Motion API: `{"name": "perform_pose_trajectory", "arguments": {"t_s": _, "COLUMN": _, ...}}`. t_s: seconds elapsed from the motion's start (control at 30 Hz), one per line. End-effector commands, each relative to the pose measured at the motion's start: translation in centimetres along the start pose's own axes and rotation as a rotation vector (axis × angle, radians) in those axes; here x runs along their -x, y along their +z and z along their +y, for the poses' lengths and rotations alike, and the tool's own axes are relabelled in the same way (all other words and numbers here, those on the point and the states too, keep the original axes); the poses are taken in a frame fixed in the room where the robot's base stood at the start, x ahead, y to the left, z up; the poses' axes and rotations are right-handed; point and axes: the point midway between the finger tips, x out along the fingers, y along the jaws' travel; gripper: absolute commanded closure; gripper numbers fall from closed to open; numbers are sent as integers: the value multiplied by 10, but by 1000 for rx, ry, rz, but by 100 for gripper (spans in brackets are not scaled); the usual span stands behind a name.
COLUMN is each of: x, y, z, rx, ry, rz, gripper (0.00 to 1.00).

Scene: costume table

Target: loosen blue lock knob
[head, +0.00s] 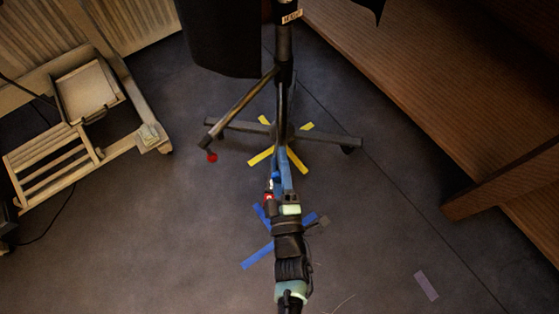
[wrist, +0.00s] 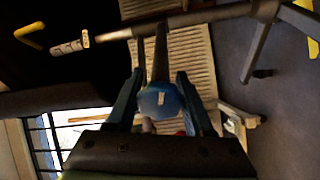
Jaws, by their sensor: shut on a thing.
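In the wrist view the blue lock knob (wrist: 160,101) sits between the two fingers of my gripper (wrist: 160,84), which is shut on it. A pale mark shows on the knob's face. In the head view my gripper (head: 281,163) reaches up to the dark upright pole (head: 284,45) of a stand. The knob cannot be made out apart from the bluish fingers there. The pole also crosses the top of the wrist view (wrist: 190,20), with a pale label on it.
The stand's legs (head: 335,140) spread over yellow floor tape. Black cloth (head: 220,35) hangs at its upper left. A pale wooden rack (head: 50,165) is at left and a brown wooden bench (head: 440,70) at right. The dark floor between is mostly clear.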

Motion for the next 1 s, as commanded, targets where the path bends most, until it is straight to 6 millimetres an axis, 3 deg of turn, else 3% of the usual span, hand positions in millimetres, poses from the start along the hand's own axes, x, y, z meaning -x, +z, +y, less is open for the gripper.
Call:
{"name": "perform_pose_trajectory", "arguments": {"t_s": 0.13, "x": 0, "y": 0, "z": 0, "rx": -1, "ry": -1, "rz": 1, "gripper": 100}}
{"name": "perform_pose_trajectory", "arguments": {"t_s": 0.17, "x": 0, "y": 0, "z": 0, "rx": -1, "ry": -1, "rz": 1, "gripper": 44}}
{"name": "perform_pose_trajectory", "arguments": {"t_s": 0.3, "x": 0, "y": 0, "z": 0, "rx": -2, "ry": 0, "rz": 1, "gripper": 21}}
{"name": "perform_pose_trajectory", "arguments": {"t_s": 0.67, "x": 4, "y": 0, "z": 0, "rx": -2, "ry": -1, "rz": 0, "gripper": 21}}
{"name": "perform_pose_trajectory", "arguments": {"t_s": 0.77, "x": 17, "y": 0, "z": 1, "rx": -2, "ry": -4, "rz": -3, "gripper": 21}}
{"name": "perform_pose_trajectory", "arguments": {"t_s": 1.0, "x": 69, "y": -1, "z": 2, "rx": -2, "ry": -6, "rz": -3, "gripper": 21}}
